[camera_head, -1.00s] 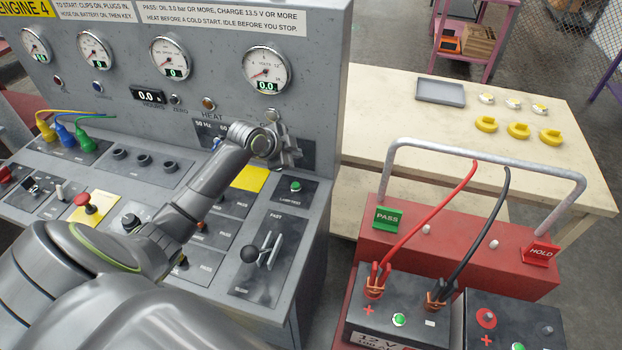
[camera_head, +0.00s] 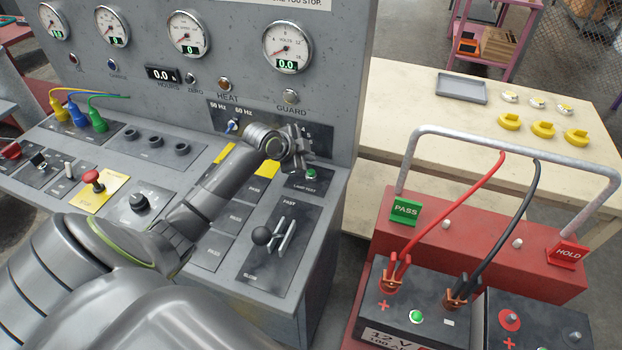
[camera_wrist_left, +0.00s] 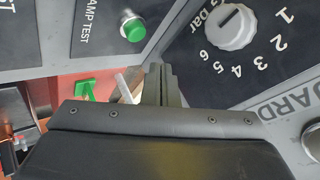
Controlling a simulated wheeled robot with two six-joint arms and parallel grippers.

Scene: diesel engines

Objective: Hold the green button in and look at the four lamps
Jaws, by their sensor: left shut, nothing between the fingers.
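The green button (camera_head: 311,174), marked LAMP TEST, sits on a dark plate at the console's right end. It also shows in the left wrist view (camera_wrist_left: 132,29), standing out in its silver collar. My left gripper (camera_head: 304,158) is shut and empty just above and behind the button in the head view. In the wrist view its fingertips (camera_wrist_left: 157,70) look apart from the button. The four lamps are a red one (camera_head: 73,58), a blue one (camera_head: 111,64), an amber HEAT lamp (camera_head: 225,84) and a pale GUARD lamp (camera_head: 291,96). None looks brightly lit.
A dial knob (camera_wrist_left: 230,27) is close to the gripper. The speed lever (camera_head: 262,235) stands in front of the button. A red battery cart (camera_head: 370,225) with a tall handle is right of the console. A cream table (camera_head: 400,110) stands behind it.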

